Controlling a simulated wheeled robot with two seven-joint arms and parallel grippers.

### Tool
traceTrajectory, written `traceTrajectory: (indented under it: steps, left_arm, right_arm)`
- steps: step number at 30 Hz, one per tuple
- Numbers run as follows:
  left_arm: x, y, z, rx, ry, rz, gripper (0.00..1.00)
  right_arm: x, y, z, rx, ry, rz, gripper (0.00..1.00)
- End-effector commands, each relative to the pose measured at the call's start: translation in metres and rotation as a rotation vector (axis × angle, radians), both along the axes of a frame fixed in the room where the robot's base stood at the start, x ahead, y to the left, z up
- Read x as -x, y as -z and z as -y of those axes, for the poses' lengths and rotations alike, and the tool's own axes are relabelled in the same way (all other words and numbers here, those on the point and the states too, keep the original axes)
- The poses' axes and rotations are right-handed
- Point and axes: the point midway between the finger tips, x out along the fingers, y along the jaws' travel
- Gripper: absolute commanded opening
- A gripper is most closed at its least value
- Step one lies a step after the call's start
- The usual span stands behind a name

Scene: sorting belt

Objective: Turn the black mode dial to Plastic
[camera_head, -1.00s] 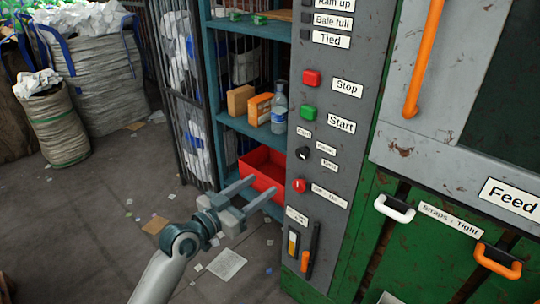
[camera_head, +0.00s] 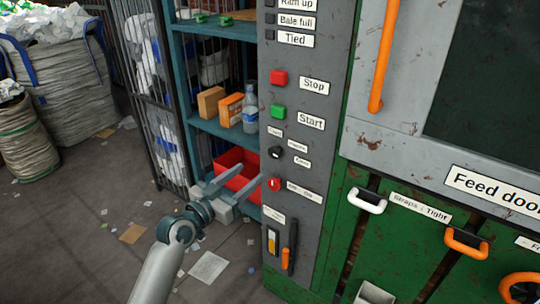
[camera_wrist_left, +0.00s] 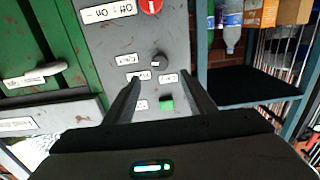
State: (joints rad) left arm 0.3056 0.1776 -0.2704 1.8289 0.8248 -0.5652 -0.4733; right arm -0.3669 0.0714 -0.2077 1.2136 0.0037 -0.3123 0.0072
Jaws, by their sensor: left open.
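The small black mode dial (camera_head: 275,152) sits on the grey control panel (camera_head: 309,190), below the green button; small white labels stand around it, too small to read surely. In the left wrist view, which is upside down, the dial (camera_wrist_left: 158,60) shows just beyond and between my fingertips, with its labels beside it. My left gripper (camera_head: 249,176) is open and empty, just left of the panel in the head view and apart from the dial. Its two fingers (camera_wrist_left: 157,84) also show in the wrist view. My right gripper is out of view.
A red knob (camera_head: 274,184) marked Off and On is below the dial. The green Start button (camera_head: 278,111) and red Stop button (camera_head: 279,78) are above. A teal shelf (camera_head: 222,131) with boxes, a bottle and a red bin (camera_head: 228,160) stands left of the panel.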

Motion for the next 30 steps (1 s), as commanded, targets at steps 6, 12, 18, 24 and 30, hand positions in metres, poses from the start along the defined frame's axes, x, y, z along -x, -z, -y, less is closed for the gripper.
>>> traceTrajectory:
  steps: [6, 12, 18, 24, 30]
  left_arm:
    - [-0.033, -0.002, 0.024, 0.003, 0.000, -0.001, 0.50]
    - [-0.062, -0.001, 0.045, 0.002, 0.000, 0.000, 0.50]
    - [-0.083, -0.001, 0.060, 0.001, 0.000, 0.000, 0.50]
    - [-0.093, 0.000, 0.068, 0.000, 0.000, 0.000, 0.50]
    - [-0.095, 0.000, 0.069, -0.001, 0.000, 0.001, 0.50]
  right_arm:
    - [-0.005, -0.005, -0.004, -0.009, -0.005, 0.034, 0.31]
    - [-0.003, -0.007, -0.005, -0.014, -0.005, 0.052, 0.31]
    - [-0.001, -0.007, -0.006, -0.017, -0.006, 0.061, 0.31]
    - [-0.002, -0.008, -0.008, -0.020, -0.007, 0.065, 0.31]
    - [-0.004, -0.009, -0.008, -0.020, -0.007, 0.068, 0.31]
